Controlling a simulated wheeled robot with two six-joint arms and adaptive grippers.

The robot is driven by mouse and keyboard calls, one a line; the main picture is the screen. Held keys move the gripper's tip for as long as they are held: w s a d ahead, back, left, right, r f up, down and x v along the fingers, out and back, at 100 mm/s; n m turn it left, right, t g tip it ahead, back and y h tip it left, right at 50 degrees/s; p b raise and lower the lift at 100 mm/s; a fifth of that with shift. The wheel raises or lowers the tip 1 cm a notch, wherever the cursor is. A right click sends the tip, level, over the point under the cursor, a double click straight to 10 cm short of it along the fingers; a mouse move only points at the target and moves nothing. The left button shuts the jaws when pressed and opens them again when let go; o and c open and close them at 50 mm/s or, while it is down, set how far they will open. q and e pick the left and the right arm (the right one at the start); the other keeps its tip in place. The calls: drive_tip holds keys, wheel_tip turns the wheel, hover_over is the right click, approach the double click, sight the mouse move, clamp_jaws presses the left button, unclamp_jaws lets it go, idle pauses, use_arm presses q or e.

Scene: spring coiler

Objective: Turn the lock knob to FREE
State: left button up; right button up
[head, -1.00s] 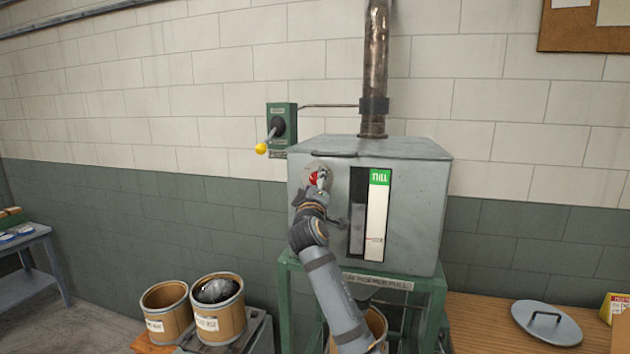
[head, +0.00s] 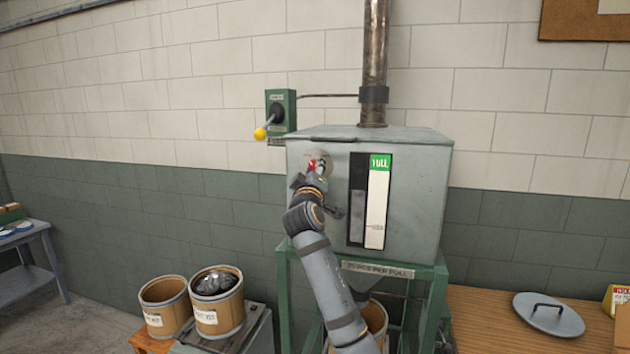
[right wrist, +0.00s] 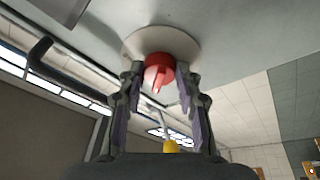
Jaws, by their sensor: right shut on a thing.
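The lock knob (head: 311,164) is red and sits on a pale round plate (head: 321,156) at the upper left of the grey metal box's front. In the right wrist view the red knob (right wrist: 159,71) has a short pale mark on its face. My right gripper (head: 316,170) reaches up to it and is shut on it, with a finger (right wrist: 130,87) on one side and a finger (right wrist: 190,88) on the other. The gripper partly covers the knob in the head view, and I cannot read any FREE label. My left gripper is not in view.
The grey box (head: 418,200) has a tall gauge (head: 376,205) right of the knob and stands on a green frame (head: 433,300). A green wall switch (head: 282,108) with a yellow-tipped lever is at the upper left. Drums (head: 217,318) stand below left; a lid (head: 548,314) lies on the bench.

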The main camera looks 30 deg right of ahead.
drive_tip(key=m+g+h+b, duration=0.1)
drive_tip(key=m+b, duration=0.2)
drive_tip(key=b, duration=0.1)
drive_tip(key=m+g+h+b, duration=0.1)
drive_tip(key=m+b, duration=0.3)
drive_tip(key=m+h+b, duration=0.1)
drive_tip(key=m+b, duration=0.2)
drive_tip(key=b, duration=0.1)
drive_tip(key=shift+w+a+f+m+g+h, duration=0.2)
drive_tip(key=shift+f+m+g+h, duration=0.1)
drive_tip(key=shift+m+g, duration=0.1)
drive_tip(key=m+g, duration=0.1)
drive_tip(key=m, duration=0.1)
drive_tip(key=m+g+h+b, duration=0.1)
drive_tip(key=m, duration=0.2)
drive_tip(key=r+m+g, duration=0.1)
drive_tip(key=m, duration=0.2)
drive_tip(key=shift+w+a, duration=0.1)
drive_tip(key=shift+m+g, duration=0.4)
drive_tip(key=shift+m, duration=0.8)
drive_tip(key=o, duration=1.1)
drive_tip(key=shift+f, duration=0.1)
drive_tip(key=shift+o, duration=0.2)
